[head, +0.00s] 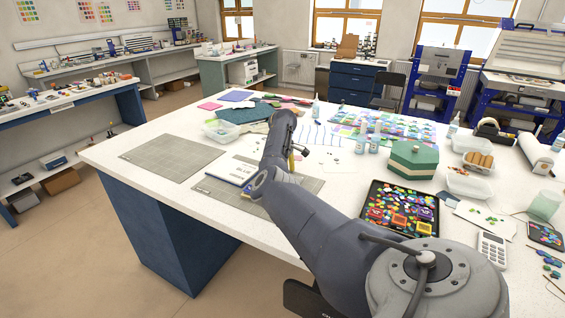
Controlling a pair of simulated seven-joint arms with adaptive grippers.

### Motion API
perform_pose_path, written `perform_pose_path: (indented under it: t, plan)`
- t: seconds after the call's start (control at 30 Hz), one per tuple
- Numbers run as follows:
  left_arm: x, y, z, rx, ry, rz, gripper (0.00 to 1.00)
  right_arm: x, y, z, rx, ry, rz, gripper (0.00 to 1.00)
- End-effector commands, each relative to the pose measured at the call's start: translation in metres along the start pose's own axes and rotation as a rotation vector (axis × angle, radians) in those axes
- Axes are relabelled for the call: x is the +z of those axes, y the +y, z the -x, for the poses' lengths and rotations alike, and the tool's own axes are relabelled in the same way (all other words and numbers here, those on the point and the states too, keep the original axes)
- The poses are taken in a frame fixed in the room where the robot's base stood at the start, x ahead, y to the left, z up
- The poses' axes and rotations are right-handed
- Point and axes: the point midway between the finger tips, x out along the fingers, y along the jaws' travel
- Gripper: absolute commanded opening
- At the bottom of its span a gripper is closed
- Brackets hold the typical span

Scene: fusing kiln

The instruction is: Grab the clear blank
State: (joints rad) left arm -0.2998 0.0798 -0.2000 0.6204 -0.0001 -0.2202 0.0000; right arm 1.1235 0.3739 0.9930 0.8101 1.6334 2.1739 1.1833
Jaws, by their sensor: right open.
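My right arm reaches in from the lower right over the white table (130,152). Its gripper (300,150) is above the table's middle, small and partly hidden by my own arm; its jaws are open and nothing shows between them. I cannot pick out the clear blank with certainty; it may be too small or hidden behind my arm. A few tiny pieces lie on a white sheet (335,163) just right of the gripper. My left gripper is not in view.
A green hexagonal box (413,160) and a black tray of coloured glass (372,200) stand to the right. Bottles (361,139) stand behind the gripper. Grey mats (172,157) and a blue-and-white book (232,172) lie left. Clear tubs (470,181) crowd the far right.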

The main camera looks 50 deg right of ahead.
Motion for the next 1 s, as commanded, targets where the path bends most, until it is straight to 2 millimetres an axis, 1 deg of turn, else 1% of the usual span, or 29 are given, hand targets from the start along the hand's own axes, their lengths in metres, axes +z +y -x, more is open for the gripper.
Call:
perform_pose_path:
  t: [0.27, 0.3, 0.9, 0.93, 1.0]
  plan:
    - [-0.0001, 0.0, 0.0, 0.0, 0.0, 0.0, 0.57, -0.0001, 0.0001, -0.0019, 0.0, 0.0, 0.0, 0.82]
    - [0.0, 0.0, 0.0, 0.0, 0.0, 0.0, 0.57, -0.0001, 0.0001, -0.0018, 0.0, 0.0, 0.0, 0.8]
    - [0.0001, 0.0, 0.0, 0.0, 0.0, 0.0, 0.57, -0.0003, -0.0002, -0.0018, 0.0, 0.001, 0.0, 0.1]
    - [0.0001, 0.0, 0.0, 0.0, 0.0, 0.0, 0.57, -0.0003, 0.0002, -0.0011, 0.001, 0.001, 0.0, 0.09]
    - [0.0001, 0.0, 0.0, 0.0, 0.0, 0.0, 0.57, -0.0004, 0.0001, -0.0012, 0.001, 0.001, 0.0, 0.08]
